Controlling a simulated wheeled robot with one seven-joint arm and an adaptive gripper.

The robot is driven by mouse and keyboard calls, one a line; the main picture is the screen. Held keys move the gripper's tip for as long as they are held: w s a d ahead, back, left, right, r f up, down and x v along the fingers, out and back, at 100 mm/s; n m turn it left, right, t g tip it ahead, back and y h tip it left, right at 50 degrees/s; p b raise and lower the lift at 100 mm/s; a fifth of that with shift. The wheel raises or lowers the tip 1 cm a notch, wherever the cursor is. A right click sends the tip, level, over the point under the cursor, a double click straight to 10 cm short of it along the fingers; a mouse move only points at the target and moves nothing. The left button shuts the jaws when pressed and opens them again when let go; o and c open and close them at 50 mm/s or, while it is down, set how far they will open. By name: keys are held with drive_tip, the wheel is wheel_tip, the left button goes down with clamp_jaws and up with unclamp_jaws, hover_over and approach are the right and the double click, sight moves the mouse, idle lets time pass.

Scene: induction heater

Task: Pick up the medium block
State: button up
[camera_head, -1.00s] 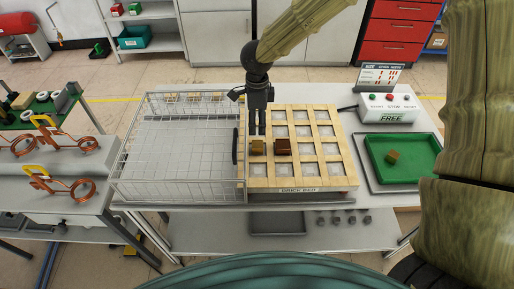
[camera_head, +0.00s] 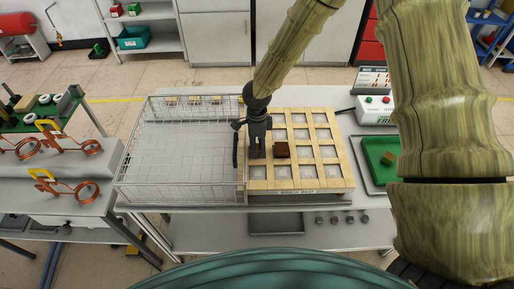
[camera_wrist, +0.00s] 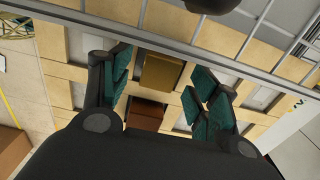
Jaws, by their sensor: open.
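A gold block (camera_wrist: 161,73) lies on the wooden grid board (camera_head: 324,179). In the wrist view it shows between and just beyond the fingers of my gripper (camera_wrist: 162,84); in the head view my gripper (camera_head: 257,155) hides it. My gripper is open, pointing down, low over the board's left part. I cannot tell whether its fingers touch the gold block. A dark brown block (camera_head: 281,149) sits just right of it on the board and also shows in the wrist view (camera_wrist: 145,113). I cannot tell which block is the medium one.
A wire cage (camera_head: 180,190) stands directly left of the board, its side close to my gripper. A green tray (camera_head: 375,148) at the right holds another small block (camera_head: 388,158). A control box (camera_head: 376,108) stands at the back right. Copper coils (camera_head: 75,190) are on the left bench.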

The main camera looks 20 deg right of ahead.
drive_tip(key=shift+f, duration=0.65)
clamp_jaws()
drive_tip(key=shift+r, duration=0.1)
